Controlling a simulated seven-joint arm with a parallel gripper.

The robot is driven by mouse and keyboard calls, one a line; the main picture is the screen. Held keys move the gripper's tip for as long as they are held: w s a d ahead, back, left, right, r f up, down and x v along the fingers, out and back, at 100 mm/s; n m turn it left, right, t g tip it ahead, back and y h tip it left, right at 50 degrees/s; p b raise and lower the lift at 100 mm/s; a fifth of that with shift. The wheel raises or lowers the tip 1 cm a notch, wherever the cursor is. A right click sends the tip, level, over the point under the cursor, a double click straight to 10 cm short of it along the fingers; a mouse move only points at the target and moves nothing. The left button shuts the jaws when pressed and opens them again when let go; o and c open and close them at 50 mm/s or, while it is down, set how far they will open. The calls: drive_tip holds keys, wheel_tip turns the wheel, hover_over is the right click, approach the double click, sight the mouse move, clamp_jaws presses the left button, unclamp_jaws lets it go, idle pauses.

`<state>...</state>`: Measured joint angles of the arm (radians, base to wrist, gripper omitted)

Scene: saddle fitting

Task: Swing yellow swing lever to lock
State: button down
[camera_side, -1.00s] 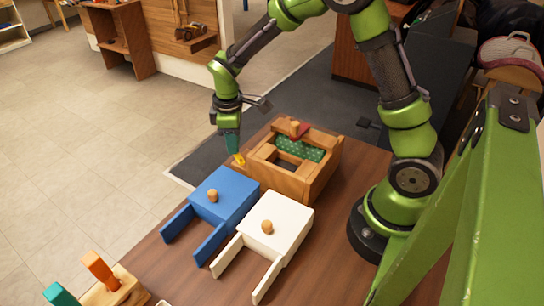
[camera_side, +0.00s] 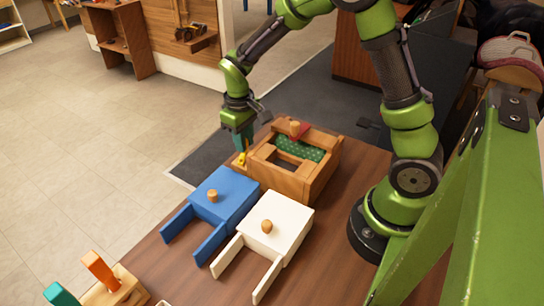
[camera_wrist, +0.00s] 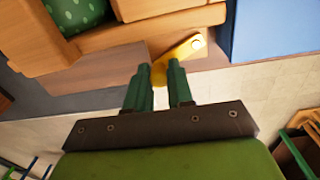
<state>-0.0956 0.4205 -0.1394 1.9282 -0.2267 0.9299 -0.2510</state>
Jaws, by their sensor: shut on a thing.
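The yellow swing lever (camera_side: 242,160) sits at the left corner of the wooden box (camera_side: 318,172), at the edge nearest the blue piece. In the wrist view the yellow lever (camera_wrist: 178,58) slants from its round pivot at upper right down toward my fingertips. My gripper (camera_side: 244,150) points down at the lever, its teal fingers close together. In the wrist view my gripper (camera_wrist: 160,75) has its fingertips at the lever's near end, shut on it. The exact contact is partly hidden by the fingers.
A blue saddle-like piece (camera_side: 228,188) with a wooden knob and a white one (camera_side: 280,220) stand in front of the box. Green dotted fabric (camera_side: 305,148) and a red part lie in the box. An orange peg (camera_side: 100,268) stands at lower left.

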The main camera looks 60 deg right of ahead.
drive_tip(key=shift+s+d+m, duration=0.1)
drive_tip(key=shift+s+m, duration=0.2)
drive_tip(key=shift+m, duration=0.55)
drive_tip(key=shift+s+d+m, duration=0.1)
drive_tip(key=shift+s+m, duration=0.2)
drive_tip(key=shift+m, duration=0.55)
drive_tip(key=shift+r, duration=0.1)
drive_tip(key=c, duration=1)
unclamp_jaws()
wheel_tip(320, 180, up, 17)
drive_tip(key=shift+a, duration=0.35)
